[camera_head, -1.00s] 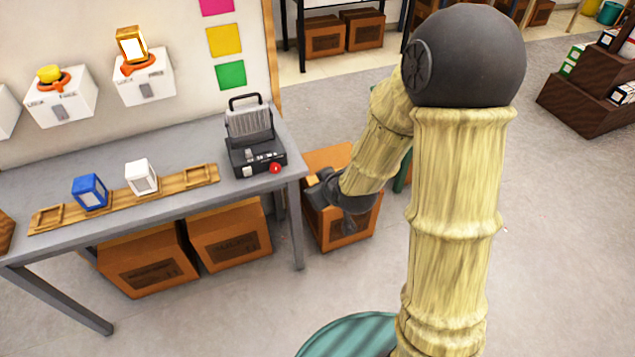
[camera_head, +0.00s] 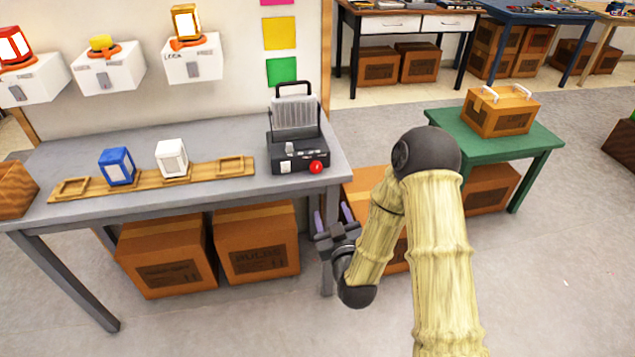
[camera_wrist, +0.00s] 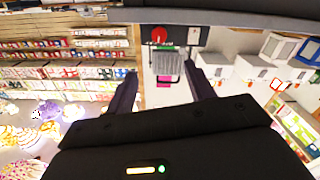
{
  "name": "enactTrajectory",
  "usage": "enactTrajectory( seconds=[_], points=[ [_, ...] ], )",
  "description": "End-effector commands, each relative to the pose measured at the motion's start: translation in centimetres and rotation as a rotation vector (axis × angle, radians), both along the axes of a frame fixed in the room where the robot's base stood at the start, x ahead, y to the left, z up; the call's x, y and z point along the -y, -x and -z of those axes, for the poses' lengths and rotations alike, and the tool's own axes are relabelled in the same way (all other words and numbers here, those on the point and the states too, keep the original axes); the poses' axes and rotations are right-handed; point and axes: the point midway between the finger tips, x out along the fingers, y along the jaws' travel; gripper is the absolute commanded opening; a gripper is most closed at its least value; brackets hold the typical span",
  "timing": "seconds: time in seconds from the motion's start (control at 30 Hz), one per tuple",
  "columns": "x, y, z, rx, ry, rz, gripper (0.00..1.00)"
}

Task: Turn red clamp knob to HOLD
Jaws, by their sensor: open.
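A black device (camera_head: 297,140) with a ribbed grey block and a handle stands at the right end of the grey workbench (camera_head: 215,195). A round red knob (camera_head: 316,167) is on its front right corner; its label is too small to read. The knob also shows in the wrist view (camera_wrist: 159,36), beyond my fingers. My gripper (camera_head: 332,213) is open and empty, in front of the bench's right end, apart from the device. A red lantern (camera_head: 12,46) sits on a white wall box (camera_head: 35,82) at the far left; that box's front lever is grey.
Blue (camera_head: 117,167) and white (camera_head: 172,158) lanterns stand on a wooden rack (camera_head: 207,172). More white wall boxes (camera_head: 193,60) hang behind. Cartons (camera_head: 257,245) fill the space under the bench. A green table (camera_head: 540,138) with a carton stands right; floor is free in front.

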Motion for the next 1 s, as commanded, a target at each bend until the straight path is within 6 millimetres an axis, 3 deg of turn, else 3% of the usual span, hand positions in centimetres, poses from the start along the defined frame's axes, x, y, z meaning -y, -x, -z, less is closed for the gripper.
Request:
enactTrajectory(
  seconds=[0.47,1.0],
  points=[
    [-0.2,-1.0,-0.2,0.003,-0.001,0.001,0.54],
    [-2.5,-9.0,-0.3,0.003,-0.002,0.001,0.54]
  ],
)
